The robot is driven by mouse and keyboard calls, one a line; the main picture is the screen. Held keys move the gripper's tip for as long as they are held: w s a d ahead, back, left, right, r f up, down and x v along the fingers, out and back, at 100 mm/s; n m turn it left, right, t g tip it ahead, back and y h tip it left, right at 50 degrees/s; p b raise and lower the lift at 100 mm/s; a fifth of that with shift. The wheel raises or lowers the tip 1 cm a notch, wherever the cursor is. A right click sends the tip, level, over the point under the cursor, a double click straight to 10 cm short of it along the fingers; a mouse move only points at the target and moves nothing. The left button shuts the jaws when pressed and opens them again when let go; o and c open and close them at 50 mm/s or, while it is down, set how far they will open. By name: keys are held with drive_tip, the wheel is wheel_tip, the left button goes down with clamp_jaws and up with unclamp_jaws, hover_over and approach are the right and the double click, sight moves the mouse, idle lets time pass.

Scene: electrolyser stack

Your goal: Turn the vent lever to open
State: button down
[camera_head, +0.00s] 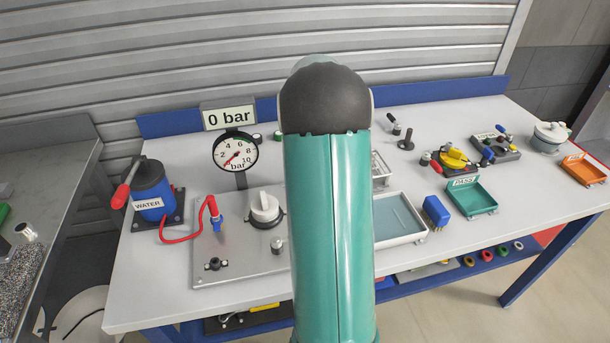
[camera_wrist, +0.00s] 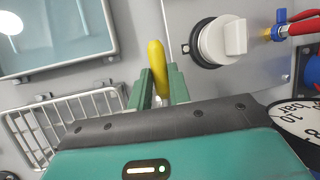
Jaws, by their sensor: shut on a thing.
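A yellow lever (camera_wrist: 157,66), which looks like the vent lever, stands between the two green fingers of my gripper (camera_wrist: 158,88) in the wrist view. My gripper is shut on it near its lower part in the picture. The lever's base and pivot are hidden behind the fingers and the gripper body. In the head view my green arm covers the lever and the gripper.
A white knob (camera_wrist: 222,40) is close to the right of the gripper in the wrist view; it also shows in the head view (camera_head: 264,208). A wire basket (camera_wrist: 65,125) and pale tray (camera_wrist: 60,70) lie left. A blue WATER bottle (camera_head: 150,190) stands at the bench's left.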

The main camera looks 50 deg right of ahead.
drive_tip(key=c, duration=1.3)
unclamp_jaws()
drive_tip(key=shift+d, duration=0.1)
drive_tip(key=v, duration=1.4)
